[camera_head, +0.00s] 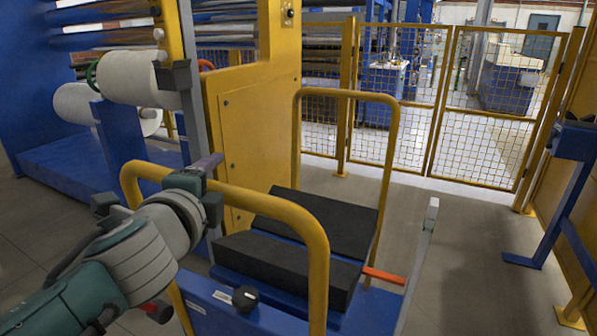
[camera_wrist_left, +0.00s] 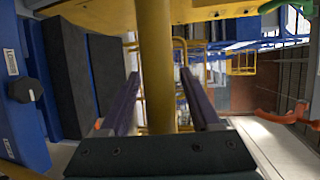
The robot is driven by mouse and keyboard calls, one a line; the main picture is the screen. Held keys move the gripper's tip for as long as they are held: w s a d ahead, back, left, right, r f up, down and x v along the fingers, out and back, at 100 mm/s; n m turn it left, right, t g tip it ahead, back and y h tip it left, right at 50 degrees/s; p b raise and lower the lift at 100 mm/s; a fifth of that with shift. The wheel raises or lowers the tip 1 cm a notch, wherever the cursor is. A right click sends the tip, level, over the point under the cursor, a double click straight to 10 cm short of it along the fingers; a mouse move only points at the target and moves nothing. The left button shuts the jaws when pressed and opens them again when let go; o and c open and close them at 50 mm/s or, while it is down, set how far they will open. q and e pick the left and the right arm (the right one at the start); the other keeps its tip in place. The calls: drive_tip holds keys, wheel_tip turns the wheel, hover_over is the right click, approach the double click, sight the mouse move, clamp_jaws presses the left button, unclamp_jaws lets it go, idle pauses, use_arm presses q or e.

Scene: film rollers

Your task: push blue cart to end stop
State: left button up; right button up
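The blue cart (camera_head: 220,302) stands low in the middle of the head view. It has two yellow hoop handles, black sloped pads and a black knob. My left gripper (camera_head: 208,166) is at the near yellow handle (camera_head: 305,220). In the left wrist view the yellow bar (camera_wrist_left: 155,65) runs between the two purple fingers of the gripper (camera_wrist_left: 160,100), with a visible gap on each side. The gripper is open around the bar. My right gripper is in neither view. I cannot make out an end stop for certain.
A yellow machine panel (camera_head: 255,145) and white film rolls (camera_head: 135,78) stand left of the cart. A yellow mesh fence (camera_head: 485,105) closes the back. A blue stand (camera_head: 565,195) is at the right. Grey floor (camera_head: 475,260) is clear between cart and stand.

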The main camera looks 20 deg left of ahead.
use_arm(q)
clamp_jaws()
idle(1.2)
